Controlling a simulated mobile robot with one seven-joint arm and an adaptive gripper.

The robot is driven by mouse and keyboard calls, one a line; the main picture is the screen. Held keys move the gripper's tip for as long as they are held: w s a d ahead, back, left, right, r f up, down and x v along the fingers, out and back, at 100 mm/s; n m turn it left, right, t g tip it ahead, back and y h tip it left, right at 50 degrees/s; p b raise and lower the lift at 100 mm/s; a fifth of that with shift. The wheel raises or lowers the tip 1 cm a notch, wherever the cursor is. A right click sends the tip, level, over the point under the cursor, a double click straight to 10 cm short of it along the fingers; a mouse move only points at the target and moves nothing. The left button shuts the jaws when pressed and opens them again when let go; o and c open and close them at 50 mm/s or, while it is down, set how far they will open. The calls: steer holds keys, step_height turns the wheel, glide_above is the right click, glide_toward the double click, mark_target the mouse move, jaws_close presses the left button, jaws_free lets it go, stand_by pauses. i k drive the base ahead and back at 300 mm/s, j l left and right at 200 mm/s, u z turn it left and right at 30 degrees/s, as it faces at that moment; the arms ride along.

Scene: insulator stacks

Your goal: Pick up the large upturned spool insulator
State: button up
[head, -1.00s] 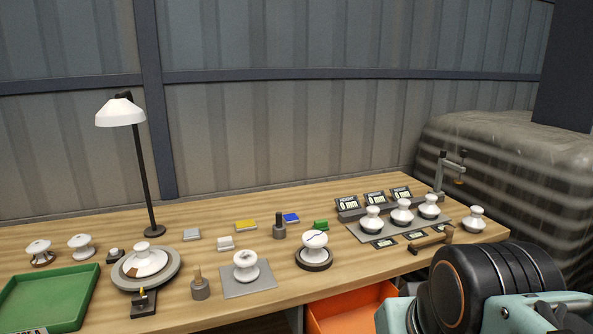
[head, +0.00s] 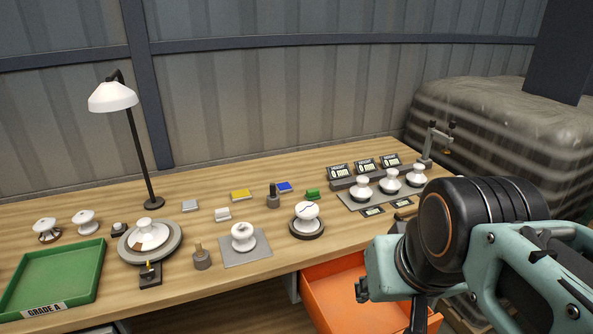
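Several white spool insulators stand on the wooden bench in the head view. One with a wide top (head: 243,237) sits on a grey square mat, and one with a dark line across its top (head: 306,212) sits on a dark round base. Another lies on a round grey plate (head: 150,234). Two smaller ones stand at the left (head: 46,229) (head: 85,222). Three stand on a grey mat at the right (head: 388,181). I cannot tell for certain which is the large upturned one.
A green tray (head: 95,281) lies at the bench's left end, and a lamp (head: 113,97) stands behind the round plate. Small coloured blocks, pegs and displays (head: 365,166) stand between. An orange drawer (head: 330,290) is open below the front edge. A clamp (head: 426,145) is at the right.

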mark_target(306, 212)
steer(key=l+z, duration=0.3)
steer(key=z, duration=0.15)
steer(key=i+l+z, duration=0.15)
steer(key=z, duration=0.25)
steer(key=i+l+z, duration=0.15)
steer(key=l+z, duration=0.3)
steer(key=i+l+z, duration=0.1)
steer(key=z, duration=0.3)
steer(key=i+l+z, duration=0.1)
steer(key=i+z, duration=0.15)
steer(key=z, duration=0.2)
steer(key=i+u, duration=0.3)
steer(key=u, duration=0.2)
steer(key=i+l+u, duration=0.2)
steer(key=u, duration=0.3)
steer(key=i+u, duration=0.1)
steer(key=u, duration=0.75)
steer(key=i+u, duration=0.15)
steer(key=u, duration=0.7)
steer(key=i+l+u, duration=0.1)
steer(key=u, duration=0.35)
steer(key=l+u, duration=0.15)
steer(key=u, duration=0.25)
steer(key=i+l+u, duration=0.15)
steer(key=u, duration=0.2)
steer(key=i+l+u, duration=0.15)
steer(key=l+u, duration=0.2)
steer(key=i+l+u, duration=0.15)
steer(key=u, duration=0.15)
